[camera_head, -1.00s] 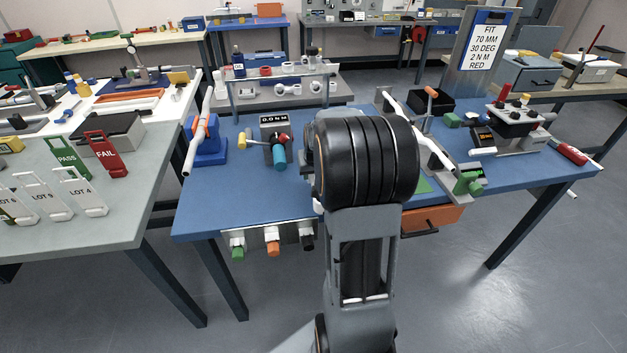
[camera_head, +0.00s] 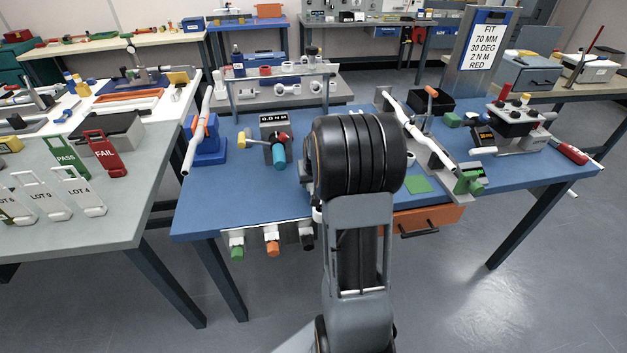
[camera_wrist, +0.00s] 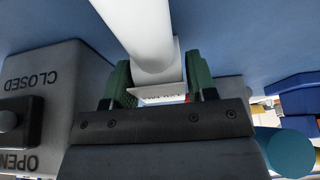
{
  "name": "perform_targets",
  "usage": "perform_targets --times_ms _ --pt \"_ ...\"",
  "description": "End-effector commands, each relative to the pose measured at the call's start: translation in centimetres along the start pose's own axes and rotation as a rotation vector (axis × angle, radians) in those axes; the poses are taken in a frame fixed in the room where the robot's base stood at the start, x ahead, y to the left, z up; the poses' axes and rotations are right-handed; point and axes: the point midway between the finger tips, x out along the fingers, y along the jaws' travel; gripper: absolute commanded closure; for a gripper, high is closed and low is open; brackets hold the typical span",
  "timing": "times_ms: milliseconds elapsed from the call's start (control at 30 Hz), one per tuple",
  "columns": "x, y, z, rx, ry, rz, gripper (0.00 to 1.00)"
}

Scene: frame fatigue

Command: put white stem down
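In the wrist view a white stem (camera_wrist: 142,30), seen as a round white tube, runs from the top edge down between the green-padded fingers of my gripper (camera_wrist: 158,76). A flat white piece with small lettering sits at its near end, with a finger against each side. My gripper looks shut on it. The blue bench top (camera_wrist: 235,40) is behind the stem; whether the stem touches it I cannot tell. In the head view my black wrist joint hides the gripper and the held stem above the blue bench (camera_head: 240,195).
A grey box marked OPEN and CLOSED (camera_wrist: 50,95) is close at left in the wrist view. A teal cylinder (camera_head: 279,155) stands left of my arm. Another white tube (camera_head: 192,145) leans on a blue stand. A long white bar (camera_head: 425,140) and a green pad (camera_head: 418,184) are at right.

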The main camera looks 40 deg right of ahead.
Motion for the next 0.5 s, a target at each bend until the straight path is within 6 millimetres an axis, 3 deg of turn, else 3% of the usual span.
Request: perform_targets --times_ms 167,500 --pt "-0.03 0.00 -0.01 0.000 0.000 0.000 0.31" --pt "-0.68 0.01 -0.27 0.000 0.001 0.000 0.30"
